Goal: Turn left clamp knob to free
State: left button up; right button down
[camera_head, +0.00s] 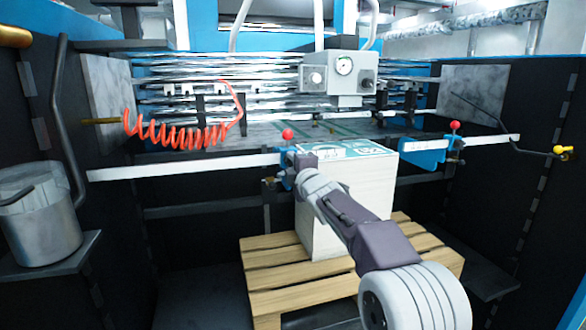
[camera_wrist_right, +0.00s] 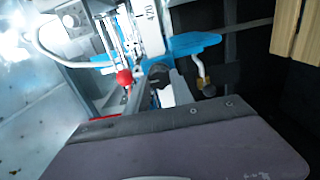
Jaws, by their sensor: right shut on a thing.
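The left clamp (camera_head: 282,178) is a blue block on a white rail, topped by a red ball lever (camera_head: 288,133). My right gripper (camera_head: 298,160) reaches up to this clamp and is shut on its knob, which the gripper hides in the head view. In the right wrist view the black knob (camera_wrist_right: 159,78) shows just beyond my gripper's dark edge, in front of the blue clamp body (camera_wrist_right: 192,44). The red ball (camera_wrist_right: 124,77) is to its left. My left gripper is not in view.
A second blue clamp (camera_head: 424,157) with a red ball sits farther right on the rail (camera_head: 190,166). A paper stack (camera_head: 322,228) stands on a wooden pallet (camera_head: 270,275) behind my right arm.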

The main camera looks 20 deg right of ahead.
jog(key=shift+f, duration=0.1)
dwell(0.5)
jog(key=c, duration=1.1)
grip_release()
jog(key=shift+s, duration=0.15)
jog(key=s+b, duration=0.2)
jog(key=s, duration=0.6)
jog(key=shift+s+d, duration=0.1)
jog(key=shift+s, duration=0.3)
